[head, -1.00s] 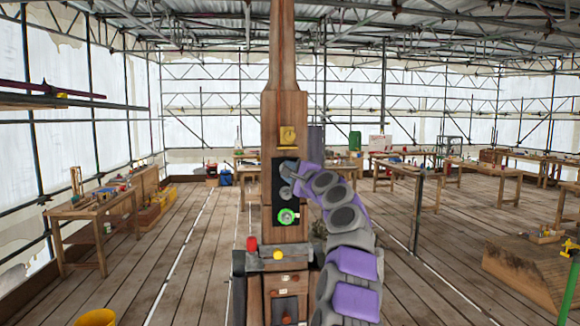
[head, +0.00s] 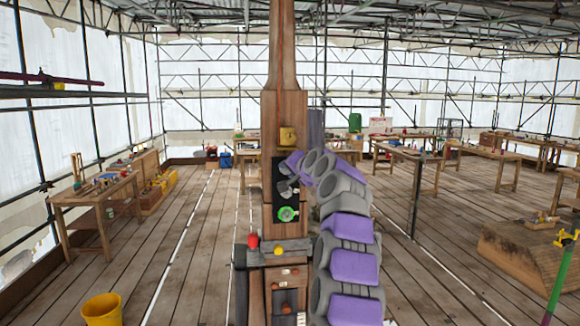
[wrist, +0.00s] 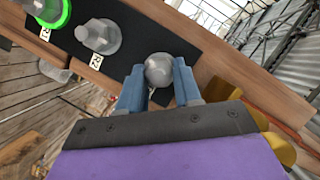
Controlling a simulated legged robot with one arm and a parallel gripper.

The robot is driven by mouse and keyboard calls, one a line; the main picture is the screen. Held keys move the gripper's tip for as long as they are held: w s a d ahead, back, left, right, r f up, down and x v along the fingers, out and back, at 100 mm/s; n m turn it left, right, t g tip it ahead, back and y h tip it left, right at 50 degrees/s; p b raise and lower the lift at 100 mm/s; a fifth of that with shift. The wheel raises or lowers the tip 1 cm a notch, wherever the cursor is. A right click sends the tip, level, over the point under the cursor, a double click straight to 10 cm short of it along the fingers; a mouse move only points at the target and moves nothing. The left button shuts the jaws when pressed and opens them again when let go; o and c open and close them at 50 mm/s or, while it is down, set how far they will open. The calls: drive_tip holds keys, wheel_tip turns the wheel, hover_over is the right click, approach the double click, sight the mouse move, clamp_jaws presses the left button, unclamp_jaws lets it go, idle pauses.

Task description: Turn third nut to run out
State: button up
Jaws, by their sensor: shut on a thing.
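A black panel (head: 279,204) is fixed on the front of the wooden spire post (head: 285,115). A green-ringed nut (head: 287,214) sits at its lower end and shows at the top left of the wrist view (wrist: 48,10). A grey hex nut (wrist: 98,36) on a round base sits in the middle, with a small white label beside it. A rounded grey metal nut (wrist: 158,69) is at the panel's other end. My gripper (wrist: 158,78) has its blue fingers shut on either side of this nut. In the head view my arm largely hides this nut.
A red knob (head: 253,241) and a yellow knob (head: 278,251) stick out from a grey ledge below the panel. A yellow block (head: 287,136) is above the panel. A yellow bucket (head: 102,310) stands on the plank floor. Workbenches stand farther back.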

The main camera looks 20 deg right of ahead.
drive_tip(key=n+h, duration=0.1)
drive_tip(key=n+g+h+p, duration=0.1)
drive_tip(key=n, duration=0.2)
drive_tip(key=shift+a+f+n+g+h+p, duration=0.2)
drive_tip(key=shift+f+n+g+h+p, duration=0.1)
drive_tip(key=shift+g+h, duration=0.1)
drive_tip(key=n+h, duration=0.2)
drive_tip(key=n, duration=0.1)
drive_tip(key=shift+a+g, duration=0.1)
drive_tip(key=shift+g, duration=0.2)
drive_tip(key=n+h, duration=0.1)
drive_tip(key=n, duration=0.1)
drive_tip(key=n+h, duration=0.1)
drive_tip(key=shift+w+a+r+n+h, duration=0.1)
drive_tip(key=shift+a+n+h, duration=0.05)
drive_tip(key=shift+n+h, duration=0.2)
drive_tip(key=n+h, duration=0.1)
drive_tip(key=n, duration=0.1)
drive_tip(key=shift+a+n+h, duration=0.1)
drive_tip(key=shift+n+h, duration=0.15)
drive_tip(key=shift+n, duration=0.1)
drive_tip(key=shift+n+h, duration=0.3)
drive_tip(key=shift+n, duration=0.3)
drive_tip(key=shift+a, duration=0.1)
